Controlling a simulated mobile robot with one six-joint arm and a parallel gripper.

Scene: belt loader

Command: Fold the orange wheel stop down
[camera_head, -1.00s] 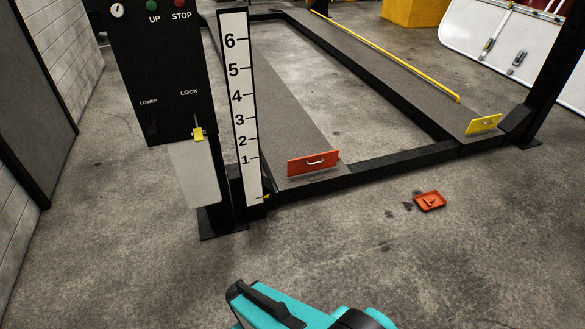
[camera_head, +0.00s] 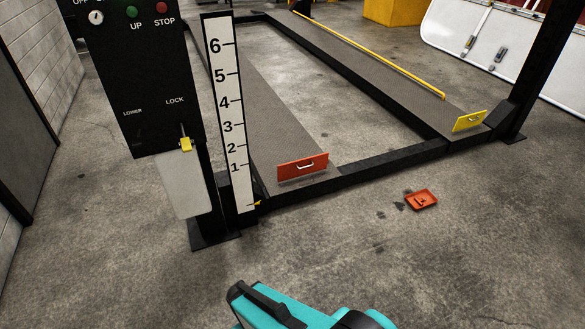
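The orange wheel stop (camera_head: 302,167) stands upright at the near end of the left runway (camera_head: 250,118) of the lift. It is a flat plate with a pale handle on its face. Part of my teal and black arm shows at the bottom middle, on the near side of the wheel stop and well apart from it. My gripper's fingers are not visible.
A black control post (camera_head: 150,85) and a numbered height scale (camera_head: 229,110) stand left of the wheel stop. A yellow wheel stop (camera_head: 469,121) is up on the right runway. A small orange tray (camera_head: 421,200) lies on the floor at right. The floor in front is otherwise clear.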

